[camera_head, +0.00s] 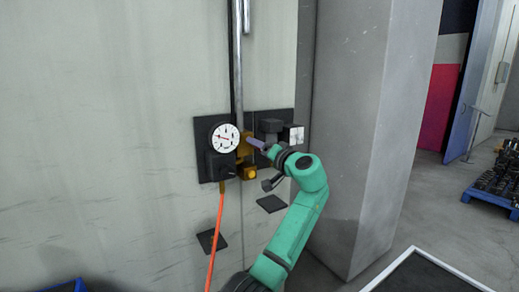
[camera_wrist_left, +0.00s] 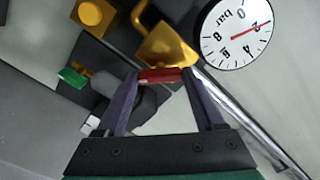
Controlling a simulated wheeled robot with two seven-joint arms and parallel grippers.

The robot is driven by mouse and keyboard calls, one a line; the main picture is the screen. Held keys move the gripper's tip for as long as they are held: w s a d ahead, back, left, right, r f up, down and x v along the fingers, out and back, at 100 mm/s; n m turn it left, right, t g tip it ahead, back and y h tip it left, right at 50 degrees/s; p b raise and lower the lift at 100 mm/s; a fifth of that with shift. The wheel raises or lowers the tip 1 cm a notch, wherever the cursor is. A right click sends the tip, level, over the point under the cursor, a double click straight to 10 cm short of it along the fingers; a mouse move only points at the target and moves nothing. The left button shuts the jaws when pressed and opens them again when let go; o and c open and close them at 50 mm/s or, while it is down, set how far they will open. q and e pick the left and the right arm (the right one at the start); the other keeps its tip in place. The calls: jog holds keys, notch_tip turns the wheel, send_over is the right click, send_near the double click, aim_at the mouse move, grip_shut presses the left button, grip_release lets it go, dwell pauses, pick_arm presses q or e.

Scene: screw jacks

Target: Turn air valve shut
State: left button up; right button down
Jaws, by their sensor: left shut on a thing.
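The air valve has a brass body (camera_wrist_left: 168,48) and a red handle (camera_wrist_left: 158,76). In the left wrist view, my left gripper (camera_wrist_left: 161,82) has its two purple-grey fingers at either end of the red handle and is shut on it. In the head view, the brass valve (camera_head: 243,148) is on the wall panel just right of the gauge, and my left gripper (camera_head: 255,143) reaches it from the right, hiding the handle. A round white pressure gauge (camera_head: 224,138) with a red needle also shows in the left wrist view (camera_wrist_left: 235,33). My right gripper is not in view.
A vertical grey pipe (camera_head: 237,60) runs down to the valve. An orange hose (camera_head: 215,225) hangs below the gauge. A concrete pillar (camera_head: 375,130) stands close to the right of my arm. A small green part (camera_wrist_left: 73,77) sits left of the valve in the wrist view.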

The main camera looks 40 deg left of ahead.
pick_arm(q)
jog(key=shift+m+p, duration=1.5)
jog(key=shift+m, duration=3.1)
jog(key=o, duration=1.4)
jog(key=shift+d, duration=0.1)
